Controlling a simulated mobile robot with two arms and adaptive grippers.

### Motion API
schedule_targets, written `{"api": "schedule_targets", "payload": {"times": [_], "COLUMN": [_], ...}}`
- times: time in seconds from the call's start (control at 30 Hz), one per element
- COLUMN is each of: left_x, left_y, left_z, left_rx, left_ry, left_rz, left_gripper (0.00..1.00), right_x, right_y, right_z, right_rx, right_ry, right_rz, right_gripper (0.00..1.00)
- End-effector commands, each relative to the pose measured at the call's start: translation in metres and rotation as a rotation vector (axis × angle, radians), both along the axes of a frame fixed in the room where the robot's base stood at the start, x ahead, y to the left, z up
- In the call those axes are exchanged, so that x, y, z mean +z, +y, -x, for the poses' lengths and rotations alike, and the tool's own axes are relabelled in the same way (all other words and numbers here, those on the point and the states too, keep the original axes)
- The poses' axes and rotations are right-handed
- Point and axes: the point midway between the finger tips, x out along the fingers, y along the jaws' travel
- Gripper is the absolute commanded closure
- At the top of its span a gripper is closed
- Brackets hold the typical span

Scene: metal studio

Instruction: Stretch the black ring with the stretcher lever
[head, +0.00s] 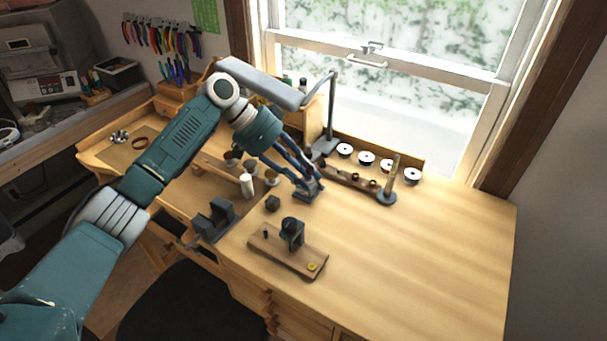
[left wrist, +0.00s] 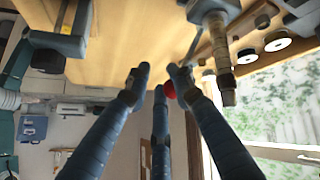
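My left gripper (head: 307,190) is low over the middle of the bench in the head view, by a small dark block. In the left wrist view its three blue fingers (left wrist: 160,80) are spread with gaps between the tips. A small red ball-like thing (left wrist: 169,90) shows between two fingertips; I cannot tell whether it is touched. A tapered post (head: 392,178) stands on a round base right of the gripper; it also shows in the left wrist view (left wrist: 222,55). I cannot single out the black ring or the stretcher lever. My right gripper is not in view.
A wooden board (head: 270,258) with a dark fixture (head: 292,232) lies near the bench front. A dark vise (head: 213,218) is left of it. White-topped spools (head: 366,158) stand by the window. The bench's right side (head: 440,260) is clear.

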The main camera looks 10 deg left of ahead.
Motion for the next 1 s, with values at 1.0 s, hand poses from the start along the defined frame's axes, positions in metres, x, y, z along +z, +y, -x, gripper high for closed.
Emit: {"api": "schedule_targets", "payload": {"times": [1.0], "left_x": [0.041], "left_y": [0.026], "left_z": [-0.009], "left_rx": [0.019], "left_ry": [-0.034], "left_rz": [0.016], "left_gripper": [0.63], "right_x": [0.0], "right_y": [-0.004], "right_z": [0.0], "right_rx": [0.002], "right_ry": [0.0], "right_rz": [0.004], "right_gripper": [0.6]}}
